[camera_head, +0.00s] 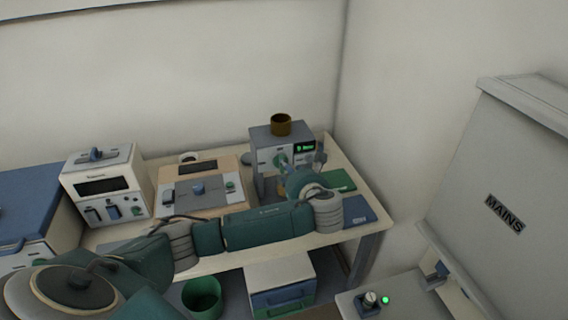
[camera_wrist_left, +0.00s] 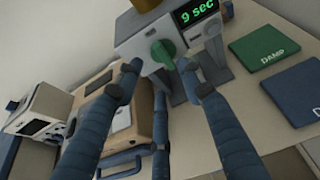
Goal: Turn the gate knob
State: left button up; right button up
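A grey bench device (camera_head: 272,135) stands on the table, with a lit green display (camera_head: 305,147) that reads "9 sec" in the left wrist view (camera_wrist_left: 197,11). A green knob (camera_wrist_left: 163,54) sits on its front face below the display; no gate label is readable. My left gripper (camera_head: 300,165) is in front of the device. My right gripper is not in view.
A brown cup (camera_head: 281,124) stands on the device. Green (camera_head: 340,181) and blue (camera_head: 357,210) pads lie to its right, marked "DAMP" in the wrist view. A flat-topped box (camera_head: 205,187) and a white furnace (camera_head: 104,180) stand left. A "MAINS" cabinet (camera_head: 520,170) stands right.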

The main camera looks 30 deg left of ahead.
pick_arm(q)
jog(key=p+x, duration=0.1)
jog(key=x, duration=0.8)
jog(key=shift+d, duration=0.1)
grip_shut()
